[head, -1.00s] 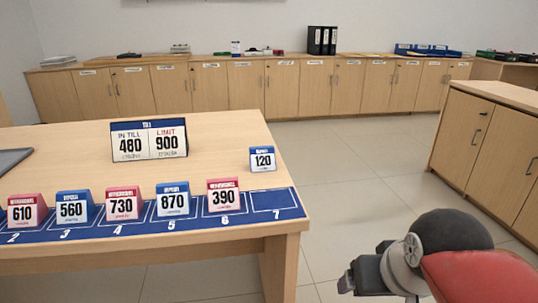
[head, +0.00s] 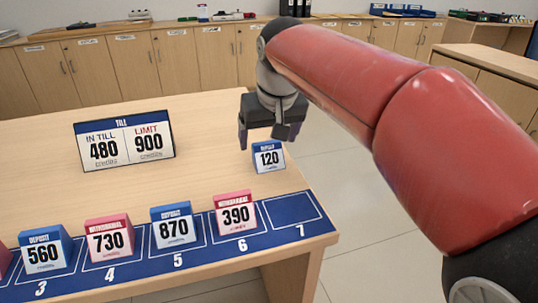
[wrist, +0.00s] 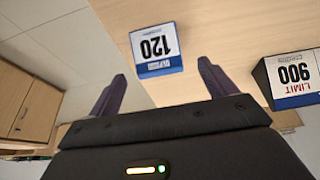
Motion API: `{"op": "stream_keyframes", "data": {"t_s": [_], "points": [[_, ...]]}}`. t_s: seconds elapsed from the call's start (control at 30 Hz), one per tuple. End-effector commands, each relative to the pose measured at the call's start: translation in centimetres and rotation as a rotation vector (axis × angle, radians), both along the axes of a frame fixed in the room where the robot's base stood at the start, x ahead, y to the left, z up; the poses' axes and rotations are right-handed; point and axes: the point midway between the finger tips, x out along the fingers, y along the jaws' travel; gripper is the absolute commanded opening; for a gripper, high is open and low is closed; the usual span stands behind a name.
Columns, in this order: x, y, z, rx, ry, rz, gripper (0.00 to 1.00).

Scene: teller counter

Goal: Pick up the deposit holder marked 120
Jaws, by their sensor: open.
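The deposit holder marked 120 (head: 268,157) is a small blue and white block. It stands upright on the wooden counter, behind the empty slot 7. My gripper (head: 271,140) is just above and behind it in the head view, pointing down. In the wrist view my open, empty gripper (wrist: 160,90) has its two dark fingers apart, and the 120 holder (wrist: 156,47) shows upside down beyond the fingertips, roughly between them. The head view does not show clearly how far apart they are.
A blue numbered mat (head: 290,208) runs along the counter's front edge. On it stand the holders 390 (head: 235,214), 870 (head: 173,228), 730 (head: 108,240) and 560 (head: 43,251). The till sign (head: 124,140) reads 480 and 900. Counter left of the 120 holder is clear.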

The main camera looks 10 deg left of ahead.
Motion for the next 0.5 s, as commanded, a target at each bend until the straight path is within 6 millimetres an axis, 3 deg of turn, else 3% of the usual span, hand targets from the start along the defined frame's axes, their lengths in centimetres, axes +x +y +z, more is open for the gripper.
{"op": "stream_keyframes", "data": {"t_s": [0.23, 0.5], "points": [[0.9, 0.4, -3.7, -0.003, 0.002, 0.001, 0.84], [1.2, 0.6, -4.4, 0.000, 0.000, 0.000, 0.84]]}}
